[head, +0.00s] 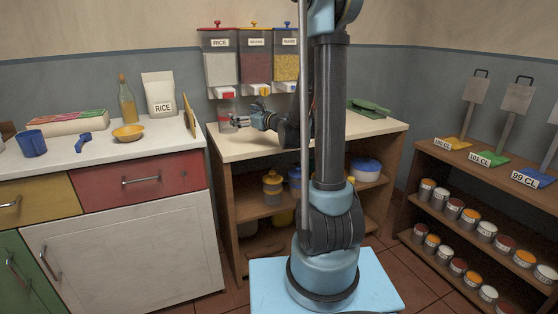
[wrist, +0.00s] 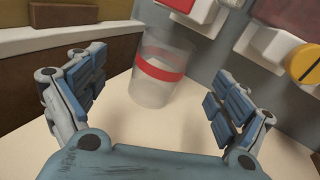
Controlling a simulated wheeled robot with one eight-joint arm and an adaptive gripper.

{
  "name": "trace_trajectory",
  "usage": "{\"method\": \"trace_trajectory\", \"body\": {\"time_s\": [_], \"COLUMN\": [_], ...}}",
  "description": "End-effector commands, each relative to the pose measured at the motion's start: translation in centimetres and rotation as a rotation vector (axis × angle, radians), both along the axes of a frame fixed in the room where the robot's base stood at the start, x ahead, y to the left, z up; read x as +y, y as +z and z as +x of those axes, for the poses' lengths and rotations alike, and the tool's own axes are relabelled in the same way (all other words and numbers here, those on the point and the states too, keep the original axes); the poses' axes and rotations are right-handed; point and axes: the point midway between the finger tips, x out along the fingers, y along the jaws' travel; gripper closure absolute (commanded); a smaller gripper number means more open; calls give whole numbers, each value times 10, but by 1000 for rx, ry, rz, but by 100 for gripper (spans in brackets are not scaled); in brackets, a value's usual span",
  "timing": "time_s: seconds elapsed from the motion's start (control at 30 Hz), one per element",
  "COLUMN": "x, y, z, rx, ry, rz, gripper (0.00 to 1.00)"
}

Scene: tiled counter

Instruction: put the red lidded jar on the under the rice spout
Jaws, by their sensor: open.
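A clear jar with a red band (wrist: 150,92) stands upright on the wooden counter in the wrist view. No separate lid can be made out on it. It also shows in the head view (head: 226,112), below the rice dispenser (head: 220,68). The red rice spout (head: 225,92) is just above the jar; the exact alignment cannot be told. My gripper (head: 238,122) is open beside the jar in the head view. In the wrist view my gripper (wrist: 155,95) has its fingers spread wide, with the jar just beyond and between them, apparently untouched.
The beans dispenser (head: 257,68) and a yellow-filled dispenser (head: 286,67) hang to the right of the rice one. A wooden board (head: 189,116) stands at the left counter's edge. A green object (head: 369,108) lies on the right of the wooden counter, with bare surface before it.

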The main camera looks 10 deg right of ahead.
Motion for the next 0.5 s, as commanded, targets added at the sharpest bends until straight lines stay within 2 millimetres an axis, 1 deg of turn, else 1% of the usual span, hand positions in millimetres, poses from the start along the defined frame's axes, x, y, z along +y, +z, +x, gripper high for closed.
{"method": "trace_trajectory", "body": {"time_s": [0.1,0.23,0.37,0.5], "x": [2,1,-2,-10], "y": [3,1,-6,-17], "z": [-26,-57,-89,-124], "rx": [-68,-152,-231,-310], "ry": [50,121,201,301], "rz": [-169,-380,-586,-798], "gripper": [8,8,8,8]}}
